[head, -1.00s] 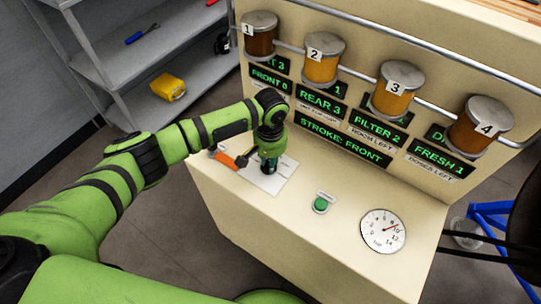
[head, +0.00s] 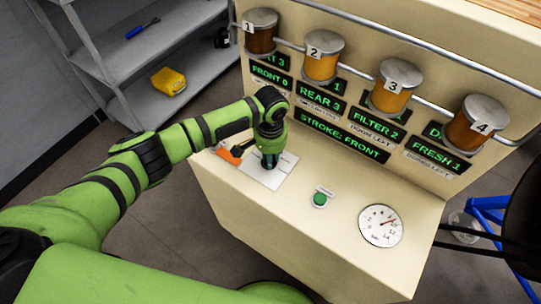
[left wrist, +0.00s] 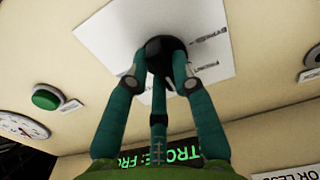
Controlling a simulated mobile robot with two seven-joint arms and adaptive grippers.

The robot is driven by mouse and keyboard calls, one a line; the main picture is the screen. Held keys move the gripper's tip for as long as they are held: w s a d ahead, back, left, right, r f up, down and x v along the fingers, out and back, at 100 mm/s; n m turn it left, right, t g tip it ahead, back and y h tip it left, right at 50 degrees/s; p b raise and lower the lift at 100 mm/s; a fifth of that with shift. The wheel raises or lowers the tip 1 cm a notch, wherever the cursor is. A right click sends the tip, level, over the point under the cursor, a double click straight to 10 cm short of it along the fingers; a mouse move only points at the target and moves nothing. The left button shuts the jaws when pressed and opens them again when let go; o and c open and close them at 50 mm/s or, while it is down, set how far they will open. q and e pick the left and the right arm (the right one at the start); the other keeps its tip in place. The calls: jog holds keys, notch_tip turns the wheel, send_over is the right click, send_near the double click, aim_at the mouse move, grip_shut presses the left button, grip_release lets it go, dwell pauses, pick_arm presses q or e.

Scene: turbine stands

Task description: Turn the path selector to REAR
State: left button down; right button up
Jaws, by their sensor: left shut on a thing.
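The path selector is a small black knob (left wrist: 165,52) on a white label plate (left wrist: 105,35) in the left wrist view. My left gripper (head: 269,163) points down over the same white plate (head: 263,182) in the head view. In the left wrist view, the gripper's teal fingers (left wrist: 160,85) are closed around the knob. The gripper hides the knob in the head view, and most of the plate's lettering is unreadable. A green display (head: 344,137) on the panel reads "STROKE: FRONT". My right gripper is not in view.
An orange-handled part (head: 229,155) lies left of the plate. A green button (head: 320,199) and a round gauge (head: 381,225) are to the right. Several numbered canisters hang along a pipe (head: 435,103) above the displays. Grey shelves (head: 180,50) stand at the left.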

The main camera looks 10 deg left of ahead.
pick_arm(q)
jog(key=c, duration=1)
grip_release()
jog(key=shift+c, duration=0.2)
notch_tip(320, 180, up, 12)
